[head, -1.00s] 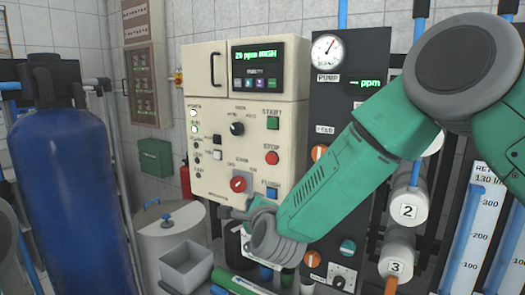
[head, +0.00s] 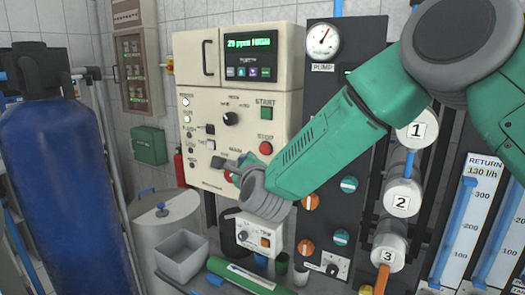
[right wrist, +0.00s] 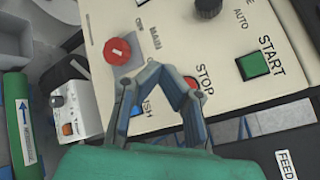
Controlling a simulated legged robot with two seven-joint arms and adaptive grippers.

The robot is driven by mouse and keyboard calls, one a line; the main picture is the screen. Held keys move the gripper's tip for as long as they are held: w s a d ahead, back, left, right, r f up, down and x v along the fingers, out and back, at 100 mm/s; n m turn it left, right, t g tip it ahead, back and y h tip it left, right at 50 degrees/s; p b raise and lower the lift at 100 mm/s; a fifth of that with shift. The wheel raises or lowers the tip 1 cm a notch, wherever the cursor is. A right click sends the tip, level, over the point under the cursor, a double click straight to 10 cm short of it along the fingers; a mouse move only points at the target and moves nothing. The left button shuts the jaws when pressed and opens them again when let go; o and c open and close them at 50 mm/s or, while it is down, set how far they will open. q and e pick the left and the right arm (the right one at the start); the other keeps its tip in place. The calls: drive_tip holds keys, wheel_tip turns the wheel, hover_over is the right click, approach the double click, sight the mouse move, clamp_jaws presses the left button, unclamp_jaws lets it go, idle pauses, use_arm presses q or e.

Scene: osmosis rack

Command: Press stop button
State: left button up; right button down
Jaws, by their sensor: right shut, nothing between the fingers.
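The red stop button (head: 266,148) is on the cream control panel (head: 220,75), below the green start button (head: 266,113). In the right wrist view the stop button (right wrist: 192,83) is partly hidden by a finger. My right gripper (head: 226,166) is shut and empty, in front of the lower panel, left of and below the stop button in the head view. In the right wrist view its fingertips (right wrist: 166,73) meet close beside the button; contact cannot be told. My left gripper is out of view.
The red main switch (right wrist: 117,51) is near the fingertips, partly hidden in the head view. A small white control box (head: 262,234) is below the panel. The display (head: 249,59) reads 29 ppm HIGH. A dark pump panel (head: 320,90) stands to the right.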

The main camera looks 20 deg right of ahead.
sight(259, 149)
drive_tip(key=shift+w+d+b, duration=0.3)
drive_tip(key=shift+w+d, duration=2)
drive_tip(key=shift+d, duration=0.2)
drive_tip(key=shift+w+d+b, duration=0.2)
drive_tip(key=shift+d+b, duration=0.05)
drive_tip(key=shift+b, duration=0.05)
drive_tip(key=shift+w+d+r, duration=0.1)
drive_tip(key=shift+w+d, duration=0.25)
idle(0.4)
drive_tip(key=shift+s+a+b, duration=0.1)
drive_tip(key=shift+b, duration=0.2)
drive_tip(key=shift+s+a, duration=0.5)
drive_tip(key=shift+s, duration=0.05)
